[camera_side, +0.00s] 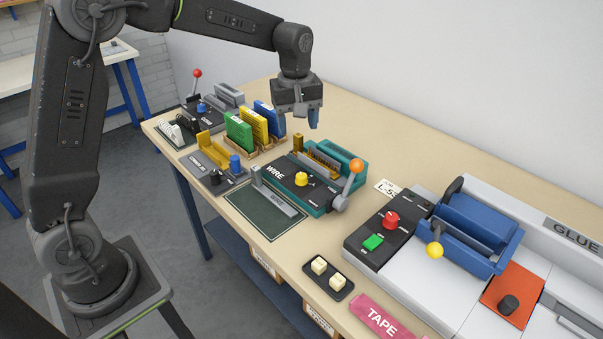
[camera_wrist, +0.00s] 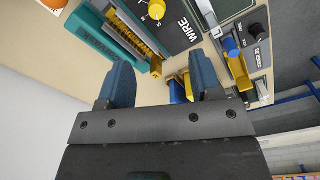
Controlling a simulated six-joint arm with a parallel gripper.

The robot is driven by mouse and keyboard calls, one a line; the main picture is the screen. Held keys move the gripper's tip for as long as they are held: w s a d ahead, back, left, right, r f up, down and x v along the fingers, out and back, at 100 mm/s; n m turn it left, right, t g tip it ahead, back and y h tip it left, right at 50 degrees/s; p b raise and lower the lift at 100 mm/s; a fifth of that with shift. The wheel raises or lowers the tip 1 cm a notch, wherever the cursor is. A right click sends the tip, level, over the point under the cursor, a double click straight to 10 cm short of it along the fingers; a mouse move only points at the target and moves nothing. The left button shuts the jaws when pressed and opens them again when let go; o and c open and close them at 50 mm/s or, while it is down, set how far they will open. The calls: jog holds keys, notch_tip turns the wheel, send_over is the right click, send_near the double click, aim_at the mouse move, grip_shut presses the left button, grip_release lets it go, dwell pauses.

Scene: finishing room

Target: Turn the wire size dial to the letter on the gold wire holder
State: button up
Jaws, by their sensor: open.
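The wire machine, a teal and black unit marked WIRE (camera_side: 275,172), stands mid-table. Its yellow dial (camera_side: 301,179) sits on the black top and also shows in the wrist view (camera_wrist: 157,11); I cannot read its setting. A small upright gold block (camera_side: 298,142), possibly the gold wire holder, stands at the machine's back-left end and also shows in the wrist view (camera_wrist: 155,67); I can make out no letter on it. My gripper (camera_side: 313,122) is open and empty, pointing down above and behind the machine, apart from the dial. Its blue fingers (camera_wrist: 162,78) are spread in the wrist view.
An orange-knobbed lever (camera_side: 356,166) rises at the machine's right. Green, yellow and blue upright pieces (camera_side: 254,126) stand in a rack to the left. A gold-and-grey device (camera_side: 212,165) sits front left. The large glue machine (camera_side: 470,240) fills the right. Bare table lies behind.

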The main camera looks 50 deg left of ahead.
aim_at(301, 176)
jog(key=shift+n, duration=0.5)
jog(key=f, duration=0.5)
jog(key=w+f, duration=0.1)
jog(key=f, duration=0.9)
jog(key=shift+w+a+f, duration=0.2)
jog(key=shift+w+f, duration=0.05)
jog(key=shift+f, duration=0.1)
jog(key=c, duration=0.9)
